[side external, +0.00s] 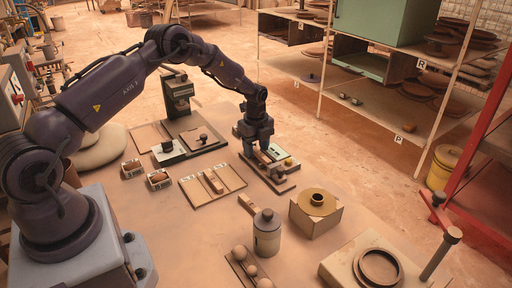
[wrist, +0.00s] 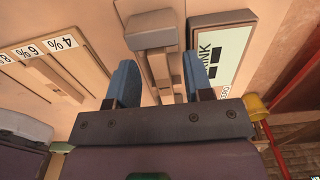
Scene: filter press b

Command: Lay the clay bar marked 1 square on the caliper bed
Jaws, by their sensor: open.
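The caliper bed (side external: 276,184) stands right of the middle of the table in the side view. A pale clay bar (side external: 263,157) lies along it under my gripper (side external: 259,149). In the wrist view the bar (wrist: 160,70) lies between the blue fingertips of my gripper (wrist: 158,80), with a gap on each side. The fingers are open. A brown block (wrist: 152,30) of the caliper stands at the bar's far end. I cannot read a number on this bar, nor tell whether it touches the bed along its whole length.
A slotted board (side external: 205,187) holds another bar (side external: 213,182); its percent labels (wrist: 45,46) show in the wrist view. A loose bar (side external: 246,204) lies nearer the front, beside a grey-topped bottle (side external: 267,235). The caliper's pale display (wrist: 220,50) is close to the right finger.

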